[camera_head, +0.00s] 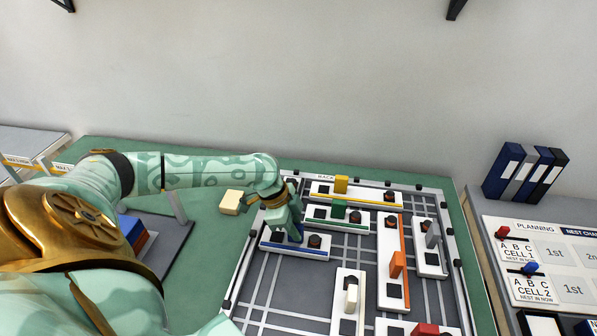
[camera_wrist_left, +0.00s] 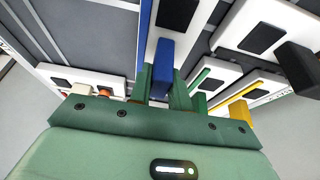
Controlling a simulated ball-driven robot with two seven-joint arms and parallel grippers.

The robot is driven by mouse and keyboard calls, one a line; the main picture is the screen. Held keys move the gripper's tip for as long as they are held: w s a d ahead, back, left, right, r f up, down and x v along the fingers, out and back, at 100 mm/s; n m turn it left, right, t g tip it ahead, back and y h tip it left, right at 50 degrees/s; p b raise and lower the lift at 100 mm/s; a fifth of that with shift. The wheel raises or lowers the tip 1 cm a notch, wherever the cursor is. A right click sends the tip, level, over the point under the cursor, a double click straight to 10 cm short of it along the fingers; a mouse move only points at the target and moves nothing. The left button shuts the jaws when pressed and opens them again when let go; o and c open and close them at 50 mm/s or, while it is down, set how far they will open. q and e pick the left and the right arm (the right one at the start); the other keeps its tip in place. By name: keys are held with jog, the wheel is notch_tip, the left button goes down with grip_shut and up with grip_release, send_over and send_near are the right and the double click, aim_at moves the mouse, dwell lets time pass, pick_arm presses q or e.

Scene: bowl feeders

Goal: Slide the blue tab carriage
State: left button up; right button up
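The blue tab carriage (camera_head: 325,252) is a white block with a blue stripe along its side and dark inset squares, on the left part of the grey track board. My left gripper (camera_head: 297,232) reaches down onto it from behind. In the left wrist view the blue tab (camera_wrist_left: 163,55) stands between the two green fingers of my left gripper (camera_wrist_left: 161,84). The fingers lie against both sides of the tab with no visible gap. In the head view the gripper hides much of the tab. My right gripper is not in view.
Carriages with a yellow tab (camera_head: 341,184) and a green tab (camera_head: 339,209) lie behind. The orange-tab carriage (camera_head: 397,262), a white-tab carriage (camera_head: 351,297) and a grey-tab carriage (camera_head: 432,236) stand to the right and front. Bare board shows just right of the blue carriage.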

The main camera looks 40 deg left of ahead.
pick_arm(q)
jog(key=o, duration=0.4)
jog(key=shift+s+a, duration=0.15)
jog(key=shift+a, duration=0.05)
jog(key=shift+c, duration=0.2)
jog(key=shift+r, duration=0.2)
jog(key=p+v, duration=0.3)
jog(key=v, duration=1.3)
jog(key=shift+p, duration=0.35)
jog(key=shift+s+a, duration=0.1)
